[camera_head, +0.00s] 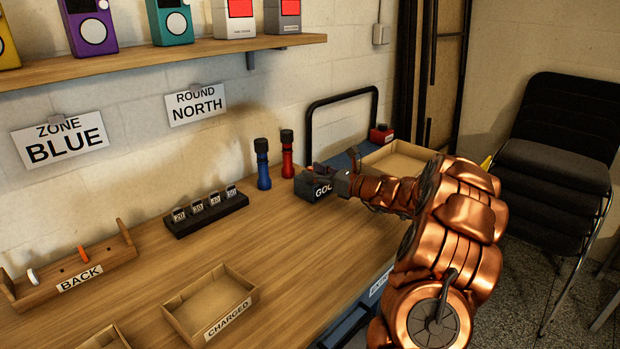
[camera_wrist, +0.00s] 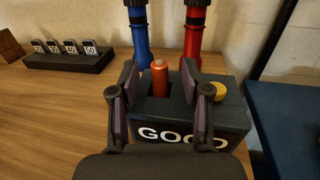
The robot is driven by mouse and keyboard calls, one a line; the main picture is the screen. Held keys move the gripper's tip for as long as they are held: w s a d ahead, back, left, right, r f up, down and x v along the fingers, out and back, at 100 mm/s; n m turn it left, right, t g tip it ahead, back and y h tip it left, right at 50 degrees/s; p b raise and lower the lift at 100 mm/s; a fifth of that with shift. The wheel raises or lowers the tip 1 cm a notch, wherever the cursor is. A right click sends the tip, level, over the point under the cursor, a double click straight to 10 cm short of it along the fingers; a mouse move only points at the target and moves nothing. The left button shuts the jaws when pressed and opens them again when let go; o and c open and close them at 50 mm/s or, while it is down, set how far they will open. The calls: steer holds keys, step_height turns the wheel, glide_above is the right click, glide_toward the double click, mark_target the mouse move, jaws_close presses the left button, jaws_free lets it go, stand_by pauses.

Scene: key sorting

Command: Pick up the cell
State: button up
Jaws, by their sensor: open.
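An orange-red cell (camera_wrist: 160,78) stands upright in a dark box labelled "GOOD" (camera_wrist: 232,122) in the wrist view. The box also shows in the head view (camera_head: 308,190), where my arm partly covers it; the cell cannot be made out there. My gripper (camera_wrist: 160,88) is open in the wrist view, with one finger on each side of the cell and gaps between them. In the head view my gripper (camera_head: 340,182) is at the box. A yellow round top (camera_wrist: 218,92) shows at the right of the box.
A blue flashlight (camera_head: 263,165) and a red one (camera_head: 287,155) stand close behind the box. A black rack (camera_head: 207,216) with several labelled items is to the left. A tray marked "CHARGED" (camera_head: 250,290) lies at the front. Open tabletop lies between.

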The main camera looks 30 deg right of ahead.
steer(key=shift+x, duration=0.95)
jaws_close()
